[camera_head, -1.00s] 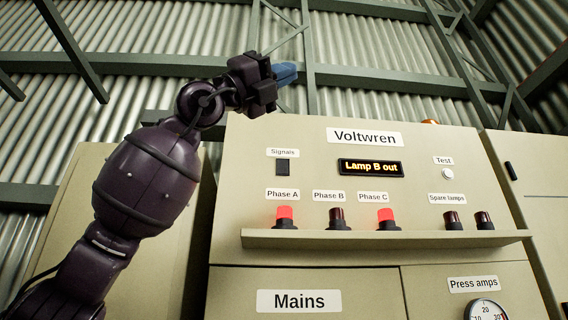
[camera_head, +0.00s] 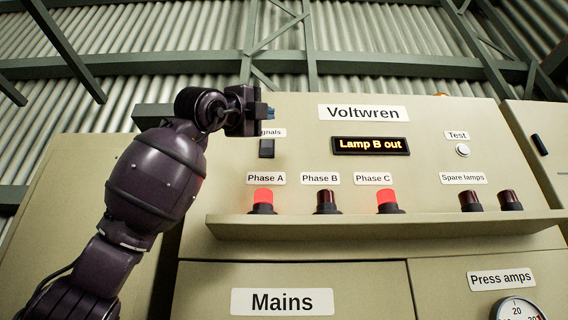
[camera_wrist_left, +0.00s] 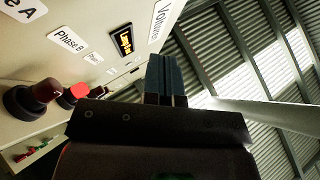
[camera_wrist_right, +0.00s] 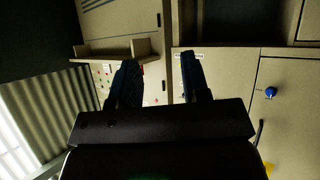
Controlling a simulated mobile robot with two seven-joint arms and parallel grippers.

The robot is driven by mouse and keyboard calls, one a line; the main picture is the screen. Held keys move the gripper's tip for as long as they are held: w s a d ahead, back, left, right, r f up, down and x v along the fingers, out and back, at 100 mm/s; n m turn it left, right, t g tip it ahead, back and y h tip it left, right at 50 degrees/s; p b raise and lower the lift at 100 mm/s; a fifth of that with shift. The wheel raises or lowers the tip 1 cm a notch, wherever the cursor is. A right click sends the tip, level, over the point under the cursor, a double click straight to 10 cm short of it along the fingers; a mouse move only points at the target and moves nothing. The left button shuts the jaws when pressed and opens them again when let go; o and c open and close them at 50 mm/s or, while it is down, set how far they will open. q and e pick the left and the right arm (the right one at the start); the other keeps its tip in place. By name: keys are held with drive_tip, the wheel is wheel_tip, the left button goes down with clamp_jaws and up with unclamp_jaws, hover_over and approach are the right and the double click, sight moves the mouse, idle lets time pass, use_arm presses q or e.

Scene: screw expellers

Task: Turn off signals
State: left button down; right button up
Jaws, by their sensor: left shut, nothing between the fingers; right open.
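The Signals switch (camera_head: 266,148) is a small dark rocker on the beige Voltwren panel (camera_head: 300,170), under a label partly hidden by my left gripper. My left gripper (camera_head: 268,111) is shut and empty, just above and left of the switch and apart from it in the picture. Its closed blue fingers show in the left wrist view (camera_wrist_left: 166,75). The display (camera_head: 370,146) reads "Lamp B out". The Phase A lamp (camera_head: 263,197) and Phase C lamp (camera_head: 387,197) glow red; the Phase B lamp (camera_head: 326,199) is dark. My right gripper (camera_wrist_right: 158,75) is open and empty.
A ledge (camera_head: 380,227) juts out under the lamps. Two dark spare lamps (camera_head: 470,200) stand at its right. A round Test button (camera_head: 462,150) is above them. A blue knob (camera_wrist_right: 271,92) shows in the right wrist view.

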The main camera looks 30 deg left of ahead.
sight(267, 147)
use_arm(q)
drive_tip(key=w+a+p, duration=0.1)
drive_tip(key=w, duration=0.1)
drive_tip(key=w+a+p, duration=0.2)
drive_tip(key=w, duration=0.1)
drive_tip(key=w+a+r+p, duration=0.1)
drive_tip(key=w, duration=0.2)
drive_tip(key=shift+a, duration=0.2)
use_arm(e)
drive_tip(key=r, duration=0.4)
drive_tip(key=shift+s+d, duration=0.2)
drive_tip(key=shift+s, duration=0.05)
drive_tip(key=shift+r, duration=0.1)
